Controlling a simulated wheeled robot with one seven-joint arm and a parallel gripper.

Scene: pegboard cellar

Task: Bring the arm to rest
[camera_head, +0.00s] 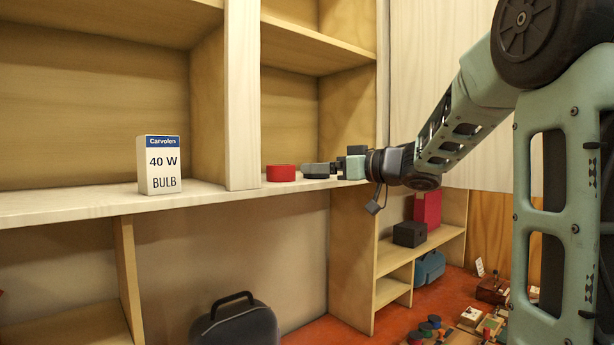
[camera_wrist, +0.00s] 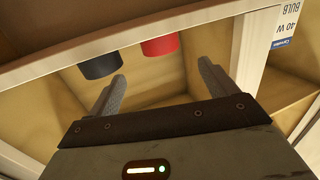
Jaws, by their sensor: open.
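My arm reaches in from the right in the head view, and my gripper (camera_head: 342,165) is at the shelf's front edge, right of a red box (camera_head: 281,173) and a grey object (camera_head: 315,170). In the wrist view my gripper (camera_wrist: 162,82) has its two fingers wide apart with nothing between them. A red object (camera_wrist: 160,45) and a dark blue object (camera_wrist: 100,65) show beyond the fingertips. The fingers look clear of both there. In the head view the fingers are small and hard to make out.
A white 40 W bulb box (camera_head: 160,165) stands left of the upright divider (camera_head: 242,95) on the white shelf (camera_head: 85,203). Below are a dark case (camera_head: 235,325), a black box (camera_head: 410,234) and a teal case (camera_head: 430,268). Small clutter lies on the red floor (camera_head: 400,318).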

